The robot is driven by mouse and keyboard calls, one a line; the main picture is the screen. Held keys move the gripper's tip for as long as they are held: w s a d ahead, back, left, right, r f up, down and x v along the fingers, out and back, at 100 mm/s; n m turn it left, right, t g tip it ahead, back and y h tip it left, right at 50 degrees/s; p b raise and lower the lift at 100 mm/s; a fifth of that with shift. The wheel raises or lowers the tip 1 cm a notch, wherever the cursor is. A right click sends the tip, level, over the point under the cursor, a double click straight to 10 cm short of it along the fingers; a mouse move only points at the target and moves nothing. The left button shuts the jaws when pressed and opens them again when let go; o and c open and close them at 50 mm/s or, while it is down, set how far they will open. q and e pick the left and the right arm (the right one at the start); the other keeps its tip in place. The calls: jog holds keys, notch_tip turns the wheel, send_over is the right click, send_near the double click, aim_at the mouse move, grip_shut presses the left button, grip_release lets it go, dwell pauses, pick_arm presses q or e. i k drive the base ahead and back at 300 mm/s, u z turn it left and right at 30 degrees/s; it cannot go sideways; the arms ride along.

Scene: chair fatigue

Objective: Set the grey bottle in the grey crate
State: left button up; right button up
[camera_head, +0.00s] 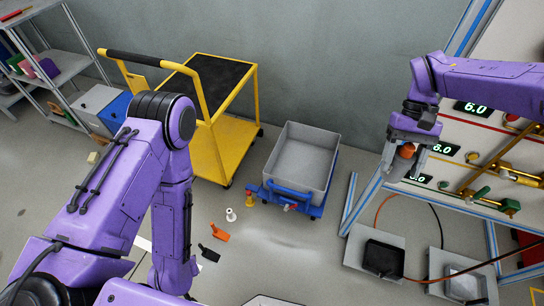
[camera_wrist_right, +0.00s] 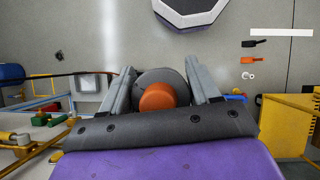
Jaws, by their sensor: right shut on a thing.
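The grey bottle (camera_wrist_right: 150,77) shows end-on in the right wrist view, with an orange cap (camera_wrist_right: 157,97) facing the camera. My right gripper (camera_head: 407,158) is shut on it, with one finger on each side. In the head view the orange cap (camera_head: 406,151) shows between the fingers, in front of the test rig; most of the bottle is hidden there. The grey crate (camera_head: 303,152) stands on a blue wheeled dolly, left of and lower than my right gripper. It looks empty. My left arm crosses the left of the head view; its gripper is not in view.
The rig (camera_head: 446,130) with displays and valves stands close to my right gripper. Grey trays (camera_head: 357,246) lie on the floor below it. A yellow cart (camera_head: 225,150) stands left of the crate. Small loose parts (camera_head: 220,233) lie on the floor in front of the crate.

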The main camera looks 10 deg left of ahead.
aim_at(301, 169)
jog(key=u, duration=0.8)
jog(key=i, duration=1)
